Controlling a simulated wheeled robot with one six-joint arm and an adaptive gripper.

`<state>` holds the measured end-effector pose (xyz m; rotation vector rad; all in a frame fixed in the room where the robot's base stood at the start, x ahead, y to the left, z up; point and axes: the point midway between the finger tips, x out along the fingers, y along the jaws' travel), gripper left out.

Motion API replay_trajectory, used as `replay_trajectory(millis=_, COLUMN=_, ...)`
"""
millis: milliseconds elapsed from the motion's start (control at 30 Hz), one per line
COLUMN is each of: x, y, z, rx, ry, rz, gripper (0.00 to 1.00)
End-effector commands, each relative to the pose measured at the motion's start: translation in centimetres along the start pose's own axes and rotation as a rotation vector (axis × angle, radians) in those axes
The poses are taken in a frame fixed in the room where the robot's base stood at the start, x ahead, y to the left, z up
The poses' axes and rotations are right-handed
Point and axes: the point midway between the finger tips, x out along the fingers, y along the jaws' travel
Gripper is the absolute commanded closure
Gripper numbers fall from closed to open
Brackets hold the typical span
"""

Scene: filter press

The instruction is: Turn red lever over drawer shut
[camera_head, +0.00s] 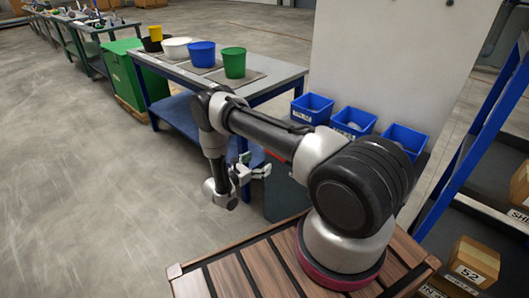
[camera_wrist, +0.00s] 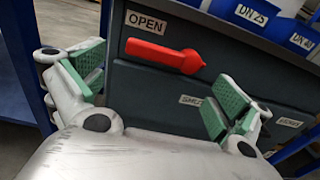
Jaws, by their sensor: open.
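The red lever (camera_wrist: 165,55) is on the dark grey drawer cabinet (camera_wrist: 150,88) in the wrist view. Its round hub is at the right and its handle points left, just under the OPEN label (camera_wrist: 145,22). My gripper (camera_wrist: 155,90) is open and empty, its green-padded fingers apart on either side below the lever, not touching it. In the head view my gripper (camera_head: 256,172) is in front of the cabinet (camera_head: 284,197); the lever is mostly hidden there. A partly readable label (camera_wrist: 191,101) is below the lever's hub, near the right finger.
Blue bins (camera_head: 352,121) stand above the cabinet. A table (camera_head: 262,78) with a green bucket (camera_head: 234,62), a blue bucket (camera_head: 201,54) and a white bowl (camera_head: 177,48) is left of it. A blue-framed shelf (camera_head: 480,130) is at the right.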

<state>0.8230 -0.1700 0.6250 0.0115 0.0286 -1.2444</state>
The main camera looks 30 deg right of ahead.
Motion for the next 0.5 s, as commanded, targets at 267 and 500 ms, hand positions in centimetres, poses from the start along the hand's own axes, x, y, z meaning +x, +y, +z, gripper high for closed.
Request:
replay_trajectory(millis=267, x=2.9, y=0.5, z=0.8, rx=0.007, ry=-0.030, rz=0.020, gripper=0.00)
replay_trajectory(millis=500, x=6.6, y=0.6, z=0.9, rx=0.006, ry=-0.029, rz=0.020, gripper=0.00)
